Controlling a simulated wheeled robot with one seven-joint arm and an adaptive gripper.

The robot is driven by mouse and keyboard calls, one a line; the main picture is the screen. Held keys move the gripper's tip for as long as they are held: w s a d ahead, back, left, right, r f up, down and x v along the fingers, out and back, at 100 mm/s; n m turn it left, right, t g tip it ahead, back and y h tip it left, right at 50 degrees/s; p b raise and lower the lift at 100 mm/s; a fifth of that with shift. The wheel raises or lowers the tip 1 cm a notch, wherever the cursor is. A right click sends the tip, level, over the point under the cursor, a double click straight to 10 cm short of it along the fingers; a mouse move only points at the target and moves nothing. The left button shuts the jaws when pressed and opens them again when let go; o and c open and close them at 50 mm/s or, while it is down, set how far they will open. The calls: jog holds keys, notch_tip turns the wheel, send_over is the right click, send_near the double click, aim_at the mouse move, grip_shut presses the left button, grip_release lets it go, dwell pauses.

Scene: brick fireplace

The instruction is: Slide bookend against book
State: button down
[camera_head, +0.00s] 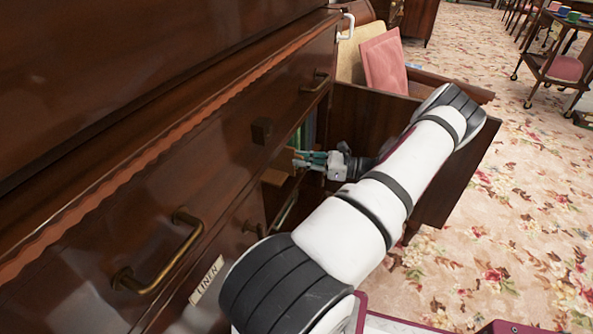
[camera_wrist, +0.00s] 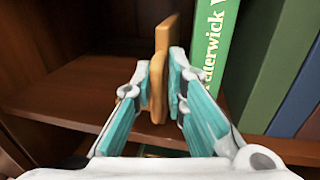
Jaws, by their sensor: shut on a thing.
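The wooden bookend (camera_wrist: 161,50) is an upright orange-brown piece in the middle of the wrist view. My gripper (camera_wrist: 160,82) is shut on it, with one teal-padded finger on each side. The green and white book (camera_wrist: 212,50) stands upright just right of the bookend. A narrow gap seems to show between them at the top; contact lower down is hidden by the right finger. In the head view my gripper (camera_head: 308,160) reaches into the open cabinet, with part of the book row (camera_head: 308,130) showing behind it.
A darker green book (camera_wrist: 265,65) and a blue book (camera_wrist: 298,105) stand further right. The brown shelf (camera_wrist: 75,92) is bare left of the bookend. The open cabinet door (camera_head: 365,120) stands beside my arm. Drawer fronts with brass handles (camera_head: 165,262) run along the left.

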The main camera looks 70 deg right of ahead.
jog(key=shift+s+d+f, duration=0.1)
jog(key=shift+d, duration=0.05)
jog(key=c, duration=1.7)
grip_release()
